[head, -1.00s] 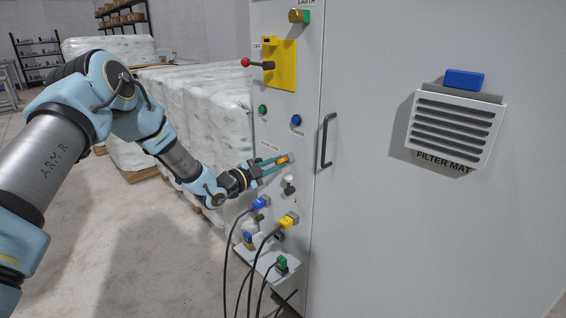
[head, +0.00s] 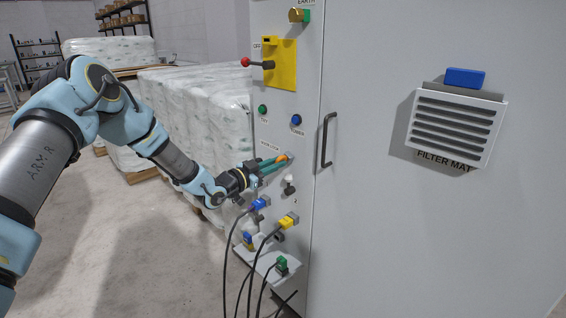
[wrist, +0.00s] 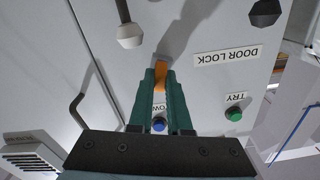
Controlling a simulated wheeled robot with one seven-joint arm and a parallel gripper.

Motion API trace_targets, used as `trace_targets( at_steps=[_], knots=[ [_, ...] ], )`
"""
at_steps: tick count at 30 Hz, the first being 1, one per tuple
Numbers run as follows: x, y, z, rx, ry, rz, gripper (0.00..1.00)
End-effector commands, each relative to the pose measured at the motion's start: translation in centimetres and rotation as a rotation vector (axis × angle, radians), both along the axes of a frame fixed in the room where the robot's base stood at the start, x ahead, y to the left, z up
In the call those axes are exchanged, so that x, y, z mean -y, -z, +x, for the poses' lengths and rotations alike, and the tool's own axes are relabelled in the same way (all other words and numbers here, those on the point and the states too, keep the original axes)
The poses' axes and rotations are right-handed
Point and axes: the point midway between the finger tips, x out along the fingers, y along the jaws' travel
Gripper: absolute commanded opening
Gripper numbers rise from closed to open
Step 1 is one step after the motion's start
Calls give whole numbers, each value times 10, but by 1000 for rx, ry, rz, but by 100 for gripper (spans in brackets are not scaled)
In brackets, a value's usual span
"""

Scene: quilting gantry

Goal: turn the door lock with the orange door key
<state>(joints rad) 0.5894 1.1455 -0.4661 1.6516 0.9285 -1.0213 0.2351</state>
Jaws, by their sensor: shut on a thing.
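My gripper (head: 275,165) is shut on the orange door key (head: 281,158). In the wrist view the key (wrist: 161,76) shows between the green fingers (wrist: 160,90), with its far end at a small grey lock piece (wrist: 163,60) on the cabinet panel. The DOOR LOCK label (wrist: 226,54) is beside it. The key's tip is hidden, so I cannot tell how deep it sits in the lock.
The grey cabinet door with its handle (head: 327,140) is to the right. A red-knobbed lever (head: 246,63) sticks out above. A white-tipped knob (head: 290,181), a blue plug (head: 259,203) and a yellow plug (head: 287,222) with hanging cables are below.

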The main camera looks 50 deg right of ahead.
Motion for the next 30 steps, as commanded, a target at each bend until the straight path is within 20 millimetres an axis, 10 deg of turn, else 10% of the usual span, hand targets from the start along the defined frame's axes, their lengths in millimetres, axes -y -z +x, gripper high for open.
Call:
trace_targets(
  at_steps=[20,21,30],
  knots=[
    [0,1,0,-337,4,20,0],
    [0,1,0,-339,4,20,17],
    [0,0,0,-334,5,20,51]
  ],
)
